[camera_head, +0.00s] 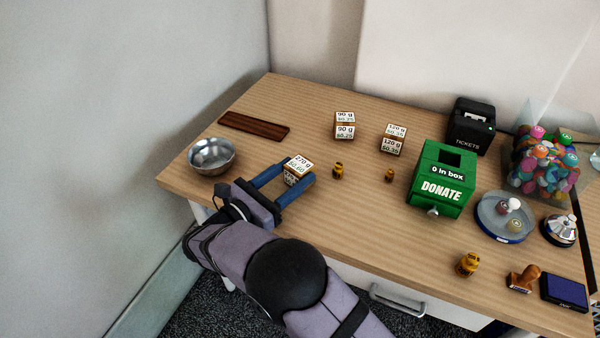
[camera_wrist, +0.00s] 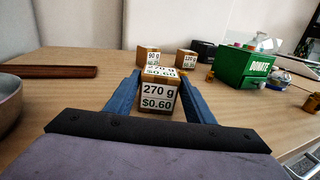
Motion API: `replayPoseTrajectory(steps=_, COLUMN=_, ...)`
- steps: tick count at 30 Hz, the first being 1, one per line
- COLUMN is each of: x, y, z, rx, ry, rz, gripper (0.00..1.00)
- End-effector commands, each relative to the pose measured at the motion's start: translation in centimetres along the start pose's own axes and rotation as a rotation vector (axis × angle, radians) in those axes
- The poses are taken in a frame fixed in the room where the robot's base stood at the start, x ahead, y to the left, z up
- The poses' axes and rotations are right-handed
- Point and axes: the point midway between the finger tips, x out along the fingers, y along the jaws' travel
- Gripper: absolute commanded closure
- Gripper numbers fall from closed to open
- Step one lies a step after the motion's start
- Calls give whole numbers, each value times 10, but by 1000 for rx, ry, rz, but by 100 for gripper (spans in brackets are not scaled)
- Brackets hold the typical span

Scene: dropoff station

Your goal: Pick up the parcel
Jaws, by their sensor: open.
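A small brown parcel (camera_head: 296,172) with white labels reading 270 g and $0.60 sits on the left front part of the wooden table. It also shows in the wrist view (camera_wrist: 158,98). My gripper (camera_head: 300,168) is open, with its two blue fingers on either side of this parcel. In the wrist view a narrow gap seems to show beside the parcel; I cannot tell if either finger touches it. Two more parcels stand farther back: one labelled 90 g (camera_head: 344,131) and one labelled 120 g (camera_head: 393,145).
A metal bowl (camera_head: 211,155) stands left of my gripper, with a dark wooden tray (camera_head: 254,126) behind. Small brass weights (camera_head: 338,170) stand to the right. A green donation box (camera_head: 440,178), black ticket machine (camera_head: 472,125), and scale-like dish (camera_head: 500,222) fill the right side.

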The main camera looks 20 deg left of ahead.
Motion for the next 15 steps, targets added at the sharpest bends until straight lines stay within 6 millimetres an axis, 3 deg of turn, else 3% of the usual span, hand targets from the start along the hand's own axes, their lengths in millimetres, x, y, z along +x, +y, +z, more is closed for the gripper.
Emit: replayPoseTrajectory(steps=15, x=27, y=-1, z=1, rx=1, ry=0, rz=-3, gripper=52)
